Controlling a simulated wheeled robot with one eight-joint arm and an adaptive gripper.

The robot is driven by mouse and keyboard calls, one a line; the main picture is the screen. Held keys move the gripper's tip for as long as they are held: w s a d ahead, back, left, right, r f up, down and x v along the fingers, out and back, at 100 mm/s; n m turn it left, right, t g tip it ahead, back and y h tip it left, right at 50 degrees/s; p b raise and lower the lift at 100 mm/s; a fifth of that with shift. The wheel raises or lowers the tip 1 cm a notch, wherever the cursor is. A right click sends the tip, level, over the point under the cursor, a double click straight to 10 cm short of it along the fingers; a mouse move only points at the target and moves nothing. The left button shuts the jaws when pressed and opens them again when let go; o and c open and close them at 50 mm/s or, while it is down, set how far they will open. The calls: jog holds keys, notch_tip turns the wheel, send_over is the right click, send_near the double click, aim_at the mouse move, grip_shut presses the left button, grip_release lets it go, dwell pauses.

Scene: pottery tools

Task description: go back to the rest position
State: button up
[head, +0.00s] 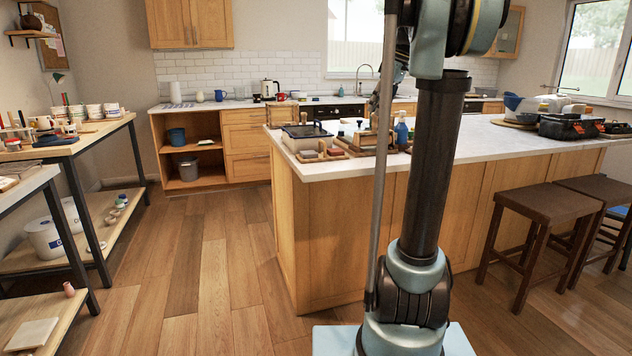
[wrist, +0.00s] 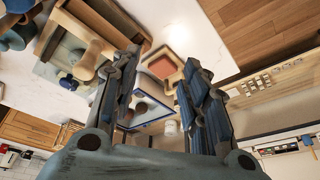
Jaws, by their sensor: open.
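My gripper (wrist: 158,95) is open in the wrist view, its two dark fingers apart with nothing held between them. Beyond the fingers are the white island top (wrist: 185,30) and a small wooden tray with a reddish block (wrist: 161,67). A larger wooden tray (wrist: 75,30) with wooden tools lies to the left of the fingers. In the head view my arm stands upright in front of the island, and it hides part of the island; the gripper's fingers cannot be made out there.
The island (head: 490,140) carries trays and tools at its left end and a black toolbox (head: 570,126) at its right. Two stools (head: 555,207) stand on the right. Shelving tables (head: 70,145) with pots line the left. The wooden floor (head: 200,270) between is clear.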

jog(key=s+a+f+m+h, duration=0.2)
jog(key=s+f+m, duration=0.8)
jog(key=s+f, duration=2.5)
jog(key=shift+s+a+f+h, duration=0.2)
jog(key=shift+s+f+h, duration=0.2)
jog(key=shift+h, duration=0.3)
